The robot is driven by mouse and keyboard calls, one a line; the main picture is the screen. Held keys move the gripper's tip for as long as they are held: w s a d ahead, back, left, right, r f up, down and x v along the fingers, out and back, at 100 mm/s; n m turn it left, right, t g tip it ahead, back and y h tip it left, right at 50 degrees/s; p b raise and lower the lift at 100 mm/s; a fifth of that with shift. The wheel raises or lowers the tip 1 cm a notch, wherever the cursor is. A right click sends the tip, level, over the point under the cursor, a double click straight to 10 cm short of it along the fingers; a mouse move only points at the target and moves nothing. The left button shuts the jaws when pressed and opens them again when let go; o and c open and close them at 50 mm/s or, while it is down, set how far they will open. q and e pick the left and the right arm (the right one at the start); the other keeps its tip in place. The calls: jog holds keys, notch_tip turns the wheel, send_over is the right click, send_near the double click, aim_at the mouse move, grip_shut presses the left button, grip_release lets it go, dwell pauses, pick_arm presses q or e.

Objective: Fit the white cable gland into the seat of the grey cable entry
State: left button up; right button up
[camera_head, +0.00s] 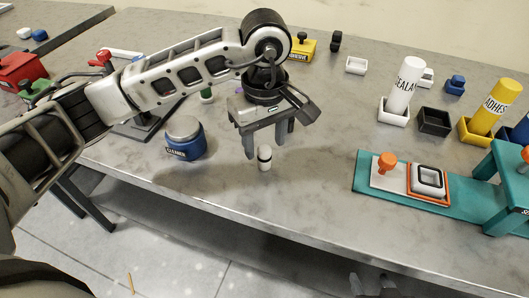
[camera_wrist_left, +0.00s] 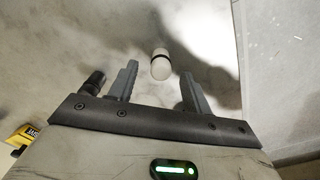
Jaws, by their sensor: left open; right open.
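The white cable gland (camera_head: 264,158), a small white cylinder with a black band, stands upright on the worktable near its front edge. My left gripper (camera_head: 267,143) is open just behind and above it, pointing down. In the left wrist view the gland (camera_wrist_left: 160,66) shows beyond the fingertips, between the lines of the open fingers (camera_wrist_left: 158,82), apart from both. My right gripper (camera_head: 372,284) is open and empty low in the head view, below the table's front edge. I cannot pick out the grey cable entry with certainty; my left arm covers part of the table.
A blue cleaner jar (camera_head: 185,139) stands left of the gland. A teal fixture (camera_head: 470,215) with an orange-framed square part (camera_head: 428,181) lies at the right. Sealant (camera_head: 404,85) and adhesive (camera_head: 494,108) bottles stand behind it. Table between gland and fixture is clear.

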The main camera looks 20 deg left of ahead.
aim_at(264, 157)
pick_arm(q)
jog(key=shift+f, duration=1.45)
jog(key=c, duration=1.1)
jog(key=shift+o, duration=0.2)
jog(key=shift+r, duration=0.1)
